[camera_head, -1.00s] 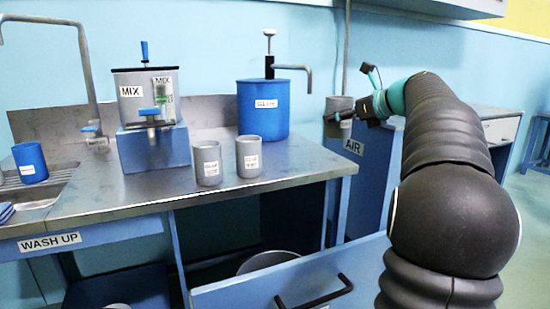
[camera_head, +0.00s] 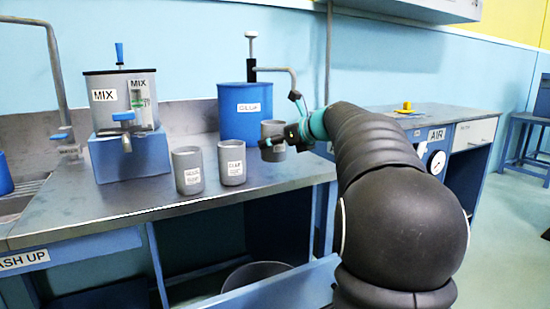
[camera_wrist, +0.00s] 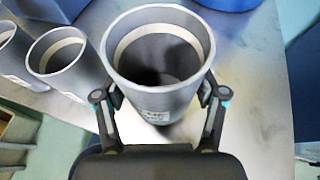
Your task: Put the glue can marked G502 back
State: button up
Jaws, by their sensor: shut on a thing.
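My gripper (camera_wrist: 160,97) is shut on a grey can (camera_wrist: 157,108), one finger on each side of its wall. The can is upright, open-topped and looks empty in the wrist view. Its label is too foreshortened to read. In the head view, the held can (camera_head: 273,131) is in front of and right of the blue drum (camera_head: 244,125), over the bench's right part. I cannot tell whether its base touches the bench. Two similar grey cans, a left one (camera_head: 187,171) and a right one (camera_head: 232,162), stand on the bench; their small labels are not legible enough to identify G502.
The steel bench (camera_head: 150,215) has a MIX tank (camera_head: 120,98) on a blue stand. A sink (camera_head: 18,205) is at far left. A cabinet marked AIR (camera_head: 436,135) stands right.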

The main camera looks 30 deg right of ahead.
aim_at(282, 153)
jog(key=shift+f+b, duration=0.45)
jog(key=shift+f, duration=1.55)
jog(key=shift+f, duration=0.15)
jog(key=o, duration=1.3)
jog(key=shift+r, duration=0.25)
jog(key=v, duration=1.2)
jog(key=shift+f, duration=0.1)
